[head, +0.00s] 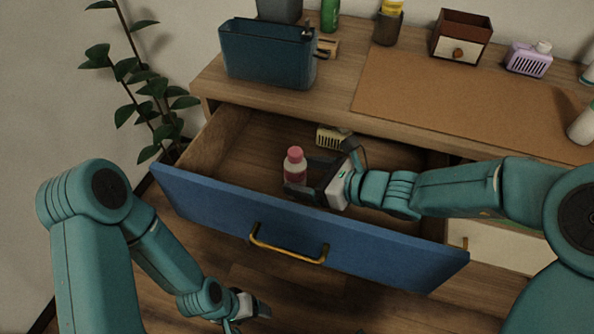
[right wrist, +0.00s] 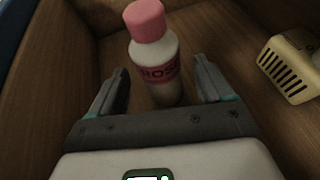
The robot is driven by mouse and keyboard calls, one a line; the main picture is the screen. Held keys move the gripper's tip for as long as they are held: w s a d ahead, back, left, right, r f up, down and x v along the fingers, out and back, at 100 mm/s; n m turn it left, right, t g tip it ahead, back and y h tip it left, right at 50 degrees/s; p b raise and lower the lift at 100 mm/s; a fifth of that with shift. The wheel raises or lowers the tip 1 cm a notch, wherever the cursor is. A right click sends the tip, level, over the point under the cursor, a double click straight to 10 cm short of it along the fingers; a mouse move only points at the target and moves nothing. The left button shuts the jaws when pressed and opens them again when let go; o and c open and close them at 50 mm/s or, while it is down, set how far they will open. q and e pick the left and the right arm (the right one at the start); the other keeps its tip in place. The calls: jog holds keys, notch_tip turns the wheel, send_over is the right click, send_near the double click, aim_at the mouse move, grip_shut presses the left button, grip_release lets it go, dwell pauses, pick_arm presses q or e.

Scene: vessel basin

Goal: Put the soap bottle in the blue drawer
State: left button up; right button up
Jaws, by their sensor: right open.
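The soap bottle (head: 295,168) is white with a pink cap and a pink label. It stands upright inside the open blue drawer (head: 215,205). In the right wrist view the bottle (right wrist: 155,60) is between and slightly beyond the fingers, with gaps on both sides. My right gripper (head: 318,170) is open, low inside the drawer; its fingers also show in the right wrist view (right wrist: 160,82). My left gripper (head: 258,308) hangs low in front of the drawer, near the bottom edge; its jaws are too small and dark to read.
A cream slotted box (head: 331,137) lies in the drawer's back; it also shows in the right wrist view (right wrist: 288,68). A plant (head: 150,90) is left.

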jog(key=p+v, duration=0.2)
jog(key=v, duration=0.7)
jog(key=shift+d, duration=0.15)
